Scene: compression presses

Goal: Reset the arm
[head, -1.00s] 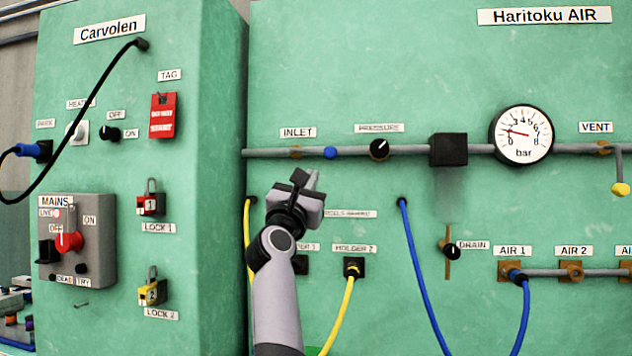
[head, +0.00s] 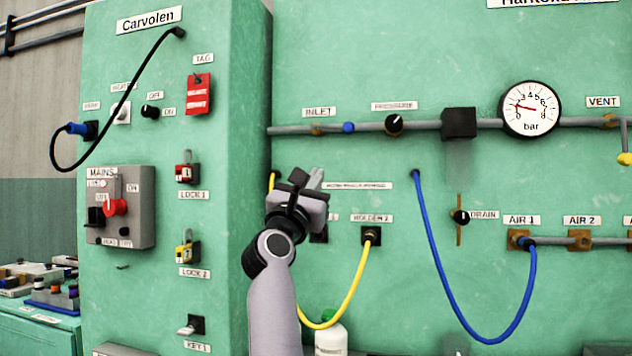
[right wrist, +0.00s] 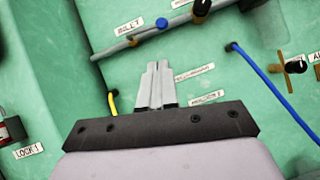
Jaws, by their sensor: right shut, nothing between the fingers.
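My right gripper (head: 314,180) is raised in front of the green air panel (head: 400,60), below the INLET label and up and left of the HOLDER 2 socket (head: 371,236). Its fingers are together with nothing between them; they also show closed in the right wrist view (right wrist: 155,85). The arm and gripper cover part of the panel around the holder labels. My left gripper is not in view.
A yellow hose (head: 352,290) hangs from HOLDER 2 and a blue hose (head: 427,265) loops to AIR 1. A grey pipe (head: 350,128) with a gauge (head: 530,108) runs above. The Carvolen cabinet (head: 150,270) stands left. A white bottle (head: 331,338) is below.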

